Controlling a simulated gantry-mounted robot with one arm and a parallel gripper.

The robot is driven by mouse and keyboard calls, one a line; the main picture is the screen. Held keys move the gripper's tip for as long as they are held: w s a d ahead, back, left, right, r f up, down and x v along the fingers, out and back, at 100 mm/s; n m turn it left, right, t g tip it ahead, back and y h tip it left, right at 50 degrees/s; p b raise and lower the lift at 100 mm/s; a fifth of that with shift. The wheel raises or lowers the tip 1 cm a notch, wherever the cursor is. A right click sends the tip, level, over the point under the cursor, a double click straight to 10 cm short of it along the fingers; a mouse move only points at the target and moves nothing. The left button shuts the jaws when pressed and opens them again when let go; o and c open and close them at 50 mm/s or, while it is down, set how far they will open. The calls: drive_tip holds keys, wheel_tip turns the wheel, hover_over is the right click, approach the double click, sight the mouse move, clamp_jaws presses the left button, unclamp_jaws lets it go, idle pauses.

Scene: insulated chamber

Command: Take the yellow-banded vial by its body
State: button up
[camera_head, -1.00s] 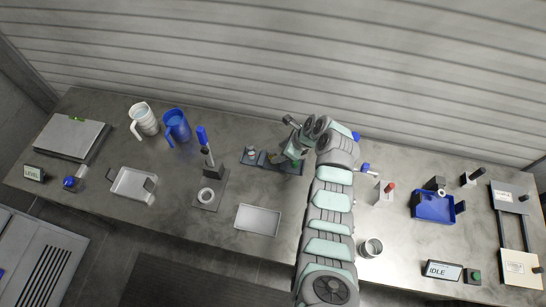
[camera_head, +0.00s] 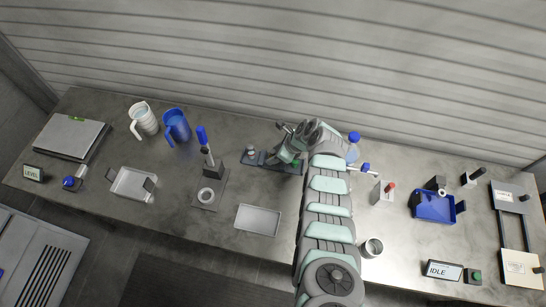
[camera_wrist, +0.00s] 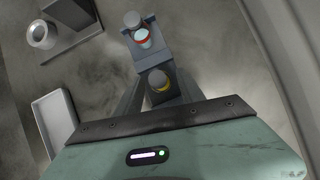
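The yellow-banded vial (camera_wrist: 158,82) has a grey cap with a yellow band below it. It stands upright in a dark rack (camera_wrist: 152,58), seen from above in the wrist view. A red-banded vial (camera_wrist: 143,38) stands farther along the rack, with another grey cap (camera_wrist: 132,19) beyond it. In the head view, my gripper (camera_head: 286,160) is at the right part of the rack (camera_head: 262,160) and hides the yellow-banded vial. In the wrist view, my gripper's fingers (camera_wrist: 158,94) appear apart, on either side of the yellow-banded vial; contact cannot be seen.
A shallow grey tray (camera_head: 258,220) lies in front of the rack. A stand with a blue-handled tool (camera_head: 203,140) is to the left. A blue-capped bottle (camera_head: 353,143) stands close behind my arm, and a metal cup (camera_head: 372,247) is right of it.

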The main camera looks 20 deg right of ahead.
clamp_jaws()
drive_tip(key=shift+r, duration=0.1)
idle(0.5)
